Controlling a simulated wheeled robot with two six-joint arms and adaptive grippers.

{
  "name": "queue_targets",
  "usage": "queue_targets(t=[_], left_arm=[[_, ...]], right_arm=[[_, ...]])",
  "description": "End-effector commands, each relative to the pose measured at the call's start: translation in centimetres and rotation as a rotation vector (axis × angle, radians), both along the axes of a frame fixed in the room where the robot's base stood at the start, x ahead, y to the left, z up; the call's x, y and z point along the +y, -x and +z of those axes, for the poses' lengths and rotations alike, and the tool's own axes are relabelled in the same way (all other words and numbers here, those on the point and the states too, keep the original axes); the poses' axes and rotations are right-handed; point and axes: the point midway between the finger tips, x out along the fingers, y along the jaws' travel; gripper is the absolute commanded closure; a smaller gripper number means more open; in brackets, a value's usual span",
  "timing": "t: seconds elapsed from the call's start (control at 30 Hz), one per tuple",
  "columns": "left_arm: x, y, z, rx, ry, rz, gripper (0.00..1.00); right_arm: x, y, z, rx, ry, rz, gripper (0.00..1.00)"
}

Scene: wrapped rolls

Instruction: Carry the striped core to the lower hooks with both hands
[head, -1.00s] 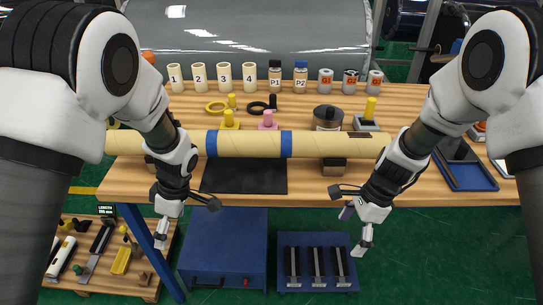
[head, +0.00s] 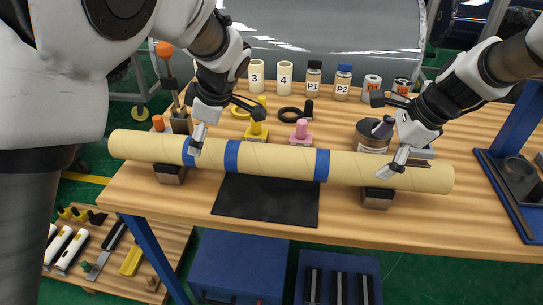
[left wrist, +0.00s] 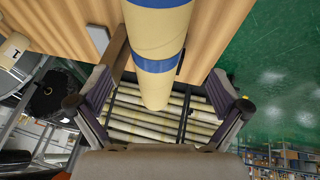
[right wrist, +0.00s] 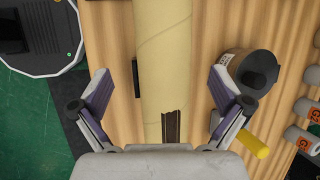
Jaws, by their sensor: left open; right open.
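The striped core (head: 275,160) is a long cream tube with blue bands. It lies across two dark support blocks along the front of the table. My left gripper (head: 222,122) is open above the core's left part. In the left wrist view the core (left wrist: 158,38) runs between the spread fingers, apparently below them. My right gripper (head: 388,128) is open above the core's right part. In the right wrist view the core (right wrist: 163,60) passes between the open fingers. I cannot tell whether any fingertip touches it. I cannot make out the lower hooks.
A blue tray (head: 500,190) lies at the right. Blue units (head: 237,268) stand below.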

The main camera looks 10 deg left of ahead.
Motion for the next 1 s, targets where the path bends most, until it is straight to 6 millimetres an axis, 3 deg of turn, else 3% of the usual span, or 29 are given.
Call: queue_targets(t=[0.17, 0.6, 0.93, 1.0], left_arm=[[0.4, -0.2, -1.1, 0.004, 0.001, 0.001, 0.0], [2.8, -1.4, -6.8, 0.001, 0.002, 0.0, 0.0], [3.0, -1.5, -7.2, -0.001, 0.002, -0.002, 0.0], [3.0, -1.5, -7.2, -0.001, 0.002, -0.002, 0.25]], right_arm=[[0.4, -0.2, -1.0, 0.003, 0.001, 0.0, 0.0], [2.8, -1.4, -6.8, 0.001, 0.002, -0.001, 0.0], [2.9, -1.5, -7.2, 0.0, 0.001, -0.001, 0.0], [2.9, -1.5, -7.1, 0.0, 0.001, -0.001, 0.25]])
